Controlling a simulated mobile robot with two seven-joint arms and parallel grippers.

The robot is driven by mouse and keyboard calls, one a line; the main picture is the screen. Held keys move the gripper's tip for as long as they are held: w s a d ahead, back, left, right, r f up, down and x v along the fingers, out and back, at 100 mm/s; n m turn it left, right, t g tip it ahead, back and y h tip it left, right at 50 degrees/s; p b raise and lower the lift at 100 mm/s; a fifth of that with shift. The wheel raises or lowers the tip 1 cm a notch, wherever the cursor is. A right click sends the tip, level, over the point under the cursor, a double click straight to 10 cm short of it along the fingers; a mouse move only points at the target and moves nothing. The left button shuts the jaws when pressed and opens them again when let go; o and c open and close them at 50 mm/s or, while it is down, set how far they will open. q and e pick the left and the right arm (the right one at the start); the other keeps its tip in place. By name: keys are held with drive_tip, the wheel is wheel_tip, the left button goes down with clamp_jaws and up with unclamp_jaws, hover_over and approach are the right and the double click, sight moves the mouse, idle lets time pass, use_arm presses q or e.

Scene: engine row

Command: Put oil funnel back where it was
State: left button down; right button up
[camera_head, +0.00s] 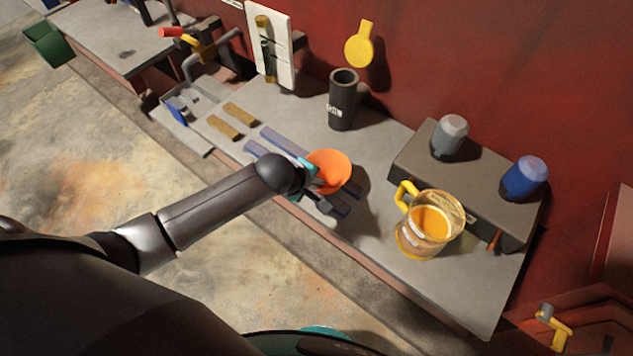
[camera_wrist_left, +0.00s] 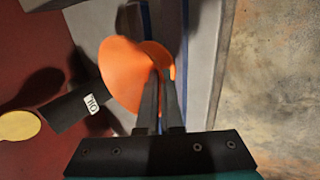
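The orange oil funnel (camera_head: 329,171) is above the grey workbench, over blue strips on its top. In the left wrist view the funnel (camera_wrist_left: 132,72) shows its wide orange side, with part of it between my fingers. My left gripper (camera_head: 309,174) reaches it from the left. In the left wrist view the two dark fingers of my left gripper (camera_wrist_left: 160,95) are close together on the funnel's edge. The funnel's lower end is hidden. My right gripper is not in view.
A black cylinder (camera_head: 342,100) with a white label stands behind the funnel. A clear jug of amber liquid (camera_head: 428,228) stands to the right. A dark block (camera_head: 404,165) carries a grey filter (camera_head: 450,136) and a blue one (camera_head: 524,178). A yellow paddle-shaped thing (camera_head: 359,46) is on the red wall.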

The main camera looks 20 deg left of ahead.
use_arm(q)
drive_tip(key=shift+f, duration=0.4)
drive_tip(key=c, duration=1.1)
unclamp_jaws()
drive_tip(key=shift+r, duration=0.1)
drive_tip(key=shift+r, duration=0.3)
drive_tip(key=p+v, duration=0.3)
drive_tip(key=v, duration=0.9)
